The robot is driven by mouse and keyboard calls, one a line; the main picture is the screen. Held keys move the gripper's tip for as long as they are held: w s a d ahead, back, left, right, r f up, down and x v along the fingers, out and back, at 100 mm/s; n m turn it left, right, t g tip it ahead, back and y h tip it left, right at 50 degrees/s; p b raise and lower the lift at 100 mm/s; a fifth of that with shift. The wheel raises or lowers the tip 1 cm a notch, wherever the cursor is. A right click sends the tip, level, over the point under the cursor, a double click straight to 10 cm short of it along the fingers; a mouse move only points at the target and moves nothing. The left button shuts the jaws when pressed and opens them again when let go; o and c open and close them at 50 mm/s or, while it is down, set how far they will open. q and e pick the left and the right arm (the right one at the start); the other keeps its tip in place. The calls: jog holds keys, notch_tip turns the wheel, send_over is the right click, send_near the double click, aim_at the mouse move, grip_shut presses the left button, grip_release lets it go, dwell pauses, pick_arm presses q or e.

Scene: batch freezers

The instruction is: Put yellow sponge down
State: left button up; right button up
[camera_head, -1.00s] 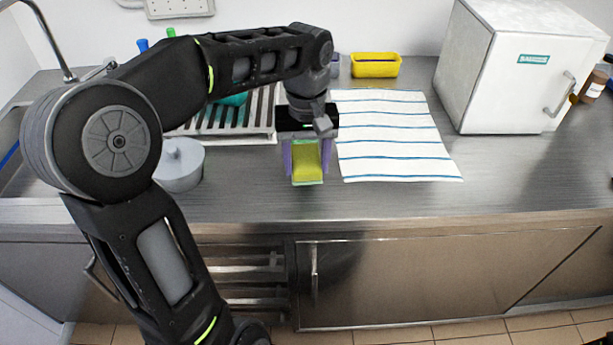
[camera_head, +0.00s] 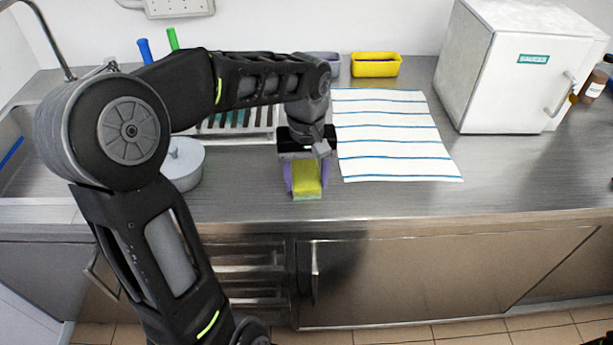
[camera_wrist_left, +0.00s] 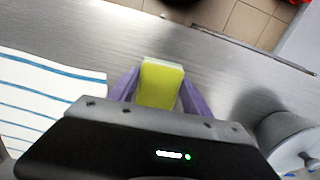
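The yellow sponge (camera_head: 307,178), with a pale green layer along its edge, is between the purple fingers of my left gripper (camera_head: 306,182), near the front of the steel counter (camera_head: 400,200). In the left wrist view, the sponge (camera_wrist_left: 161,84) stands out between the two fingers of the left gripper (camera_wrist_left: 160,90), which sit against its sides. The left gripper is shut on it and points downward. The sponge is at or just above the counter; I cannot tell whether it touches.
A striped white cloth (camera_head: 393,140) lies to the right of the gripper, with a white cabinet (camera_head: 500,85) beyond. A lidded grey pot (camera_head: 183,168) stands to the left. A yellow bin (camera_head: 375,65) is at the back. The front counter strip right of the gripper is clear.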

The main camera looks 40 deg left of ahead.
aim_at(306, 182)
pick_arm(q)
jog(key=o, duration=0.4)
notch_tip(306, 182, up, 8)
jog(key=shift+s+f+b, duration=0.1)
jog(key=shift+b, duration=0.25)
dwell(1.0)
